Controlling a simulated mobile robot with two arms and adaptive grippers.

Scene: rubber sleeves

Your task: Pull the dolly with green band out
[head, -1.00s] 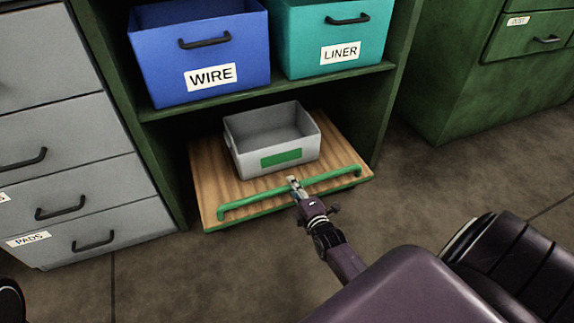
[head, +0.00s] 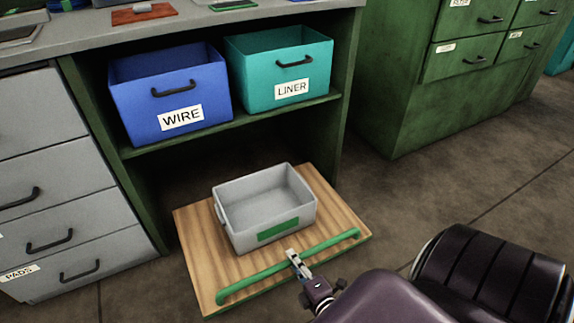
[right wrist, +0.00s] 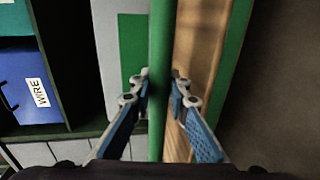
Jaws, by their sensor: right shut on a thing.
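The dolly (head: 198,250) is a flat wooden board with a green front edge and a raised green handle bar (head: 325,243). It stands on the floor, mostly out in front of the shelf unit. A grey bin (head: 245,229) with a green band (head: 278,229) sits on it. My right gripper (head: 293,256) is shut on the handle bar near its middle. In the right wrist view the two fingers (right wrist: 160,88) stand on either side of the green bar (right wrist: 160,45). My left gripper is not in view.
A blue WIRE bin (head: 150,118) and a teal LINER bin (head: 280,91) stand on the shelf above. Grey drawers (head: 50,190) flank the left, and a green cabinet (head: 405,100) stands at the right. Bare floor (head: 440,190) lies right of the dolly.

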